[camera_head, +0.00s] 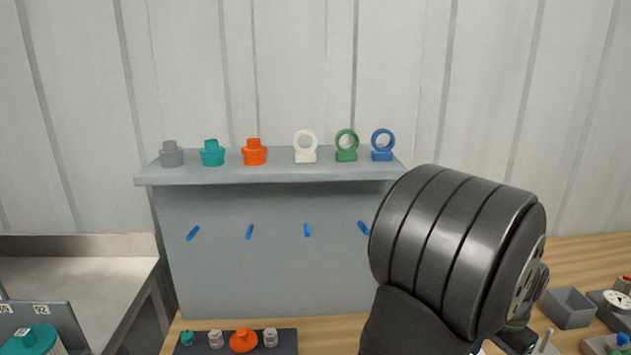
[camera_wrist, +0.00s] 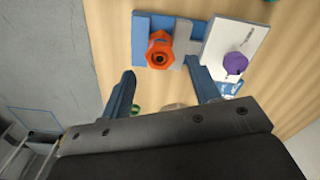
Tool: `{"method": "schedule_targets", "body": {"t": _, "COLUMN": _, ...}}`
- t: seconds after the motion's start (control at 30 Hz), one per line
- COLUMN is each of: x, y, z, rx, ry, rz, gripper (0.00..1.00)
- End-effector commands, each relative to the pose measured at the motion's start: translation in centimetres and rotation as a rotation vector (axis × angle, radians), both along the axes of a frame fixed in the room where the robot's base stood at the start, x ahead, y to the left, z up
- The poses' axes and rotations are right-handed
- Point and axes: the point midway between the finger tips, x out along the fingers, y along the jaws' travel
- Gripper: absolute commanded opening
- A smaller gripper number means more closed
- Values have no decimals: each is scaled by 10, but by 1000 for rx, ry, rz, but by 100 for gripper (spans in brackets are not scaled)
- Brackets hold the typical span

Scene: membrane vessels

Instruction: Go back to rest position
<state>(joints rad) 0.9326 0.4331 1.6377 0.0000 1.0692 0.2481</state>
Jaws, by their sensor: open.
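My gripper (camera_wrist: 158,90) shows in the wrist view with its two blue fingers apart and nothing between them. Beyond the fingertips, an orange hex-shaped part (camera_wrist: 159,50) sits on a blue and grey holder (camera_wrist: 140,22) on the wooden table. In the head view my dark arm fills the lower right, and the gripper's fingers are hidden or out of frame.
A grey shelf (camera_head: 270,174) carries grey, teal and orange vessels and white, green and blue rings. A dark rack (camera_head: 289,349), a grey bin (camera_head: 569,308) and a white plate with a purple part (camera_wrist: 236,63) stand on the table.

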Motion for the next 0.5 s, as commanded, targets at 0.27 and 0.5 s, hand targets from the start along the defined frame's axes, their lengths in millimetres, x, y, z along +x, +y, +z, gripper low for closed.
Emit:
{"method": "schedule_targets", "body": {"t": 0.27, "x": 0, "y": 0, "z": -1, "rx": 1, "ry": 1, "rz": -227, "gripper": 56}}
{"method": "schedule_targets", "body": {"t": 0.5, "x": 0, "y": 0, "z": -1, "rx": 1, "ry": 1, "rz": -422, "gripper": 56}}
